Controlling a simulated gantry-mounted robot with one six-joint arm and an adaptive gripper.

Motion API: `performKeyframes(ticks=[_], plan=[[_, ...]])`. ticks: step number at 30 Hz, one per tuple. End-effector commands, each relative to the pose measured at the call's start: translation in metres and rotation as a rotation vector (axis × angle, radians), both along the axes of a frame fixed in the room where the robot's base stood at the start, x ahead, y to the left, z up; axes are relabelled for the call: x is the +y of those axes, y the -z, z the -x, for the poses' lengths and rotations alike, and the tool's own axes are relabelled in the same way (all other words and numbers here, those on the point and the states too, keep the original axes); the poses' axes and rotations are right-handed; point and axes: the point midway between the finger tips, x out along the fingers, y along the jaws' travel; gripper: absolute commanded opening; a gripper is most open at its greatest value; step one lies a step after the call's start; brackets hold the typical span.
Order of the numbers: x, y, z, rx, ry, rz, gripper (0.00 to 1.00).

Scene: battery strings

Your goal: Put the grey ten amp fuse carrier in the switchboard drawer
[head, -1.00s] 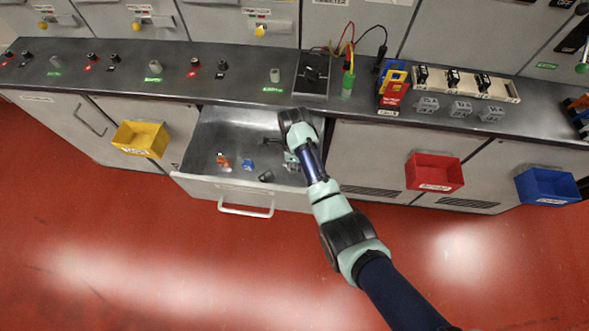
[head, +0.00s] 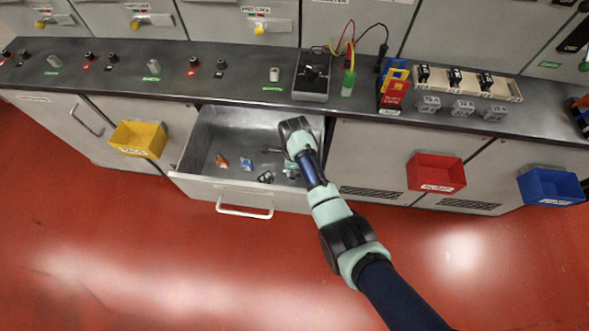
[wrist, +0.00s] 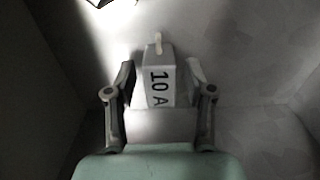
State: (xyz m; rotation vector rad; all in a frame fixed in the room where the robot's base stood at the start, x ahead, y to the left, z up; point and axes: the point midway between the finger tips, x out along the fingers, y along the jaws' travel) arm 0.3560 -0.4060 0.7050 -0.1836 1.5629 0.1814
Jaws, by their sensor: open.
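The grey fuse carrier (wrist: 158,82) marked "10 A" shows in the wrist view, between my two fingers. It has a pale tab on its far end. In the head view my arm reaches into the open switchboard drawer (head: 195,187), and my wrist hides most of the gripper and the carrier. The wrist view shows the grey drawer interior around the carrier.
An orange piece (head: 222,161), a blue piece (head: 246,164) and a dark grey piece (head: 265,177) lie in the drawer. Several grey carriers (head: 462,108) stand on the worktop. Yellow (head: 138,139), red (head: 436,172) and blue (head: 551,186) bins hang on the cabinet fronts.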

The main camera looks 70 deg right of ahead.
Motion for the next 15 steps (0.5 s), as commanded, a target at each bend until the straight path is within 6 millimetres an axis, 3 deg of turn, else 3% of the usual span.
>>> performKeyframes(ticks=[5,15], plan=[[-0.001,-0.023,-0.001,-0.002,0.000,0.003,0.54],[-0.001,-0.104,-0.001,-0.001,0.000,0.002,0.54]])
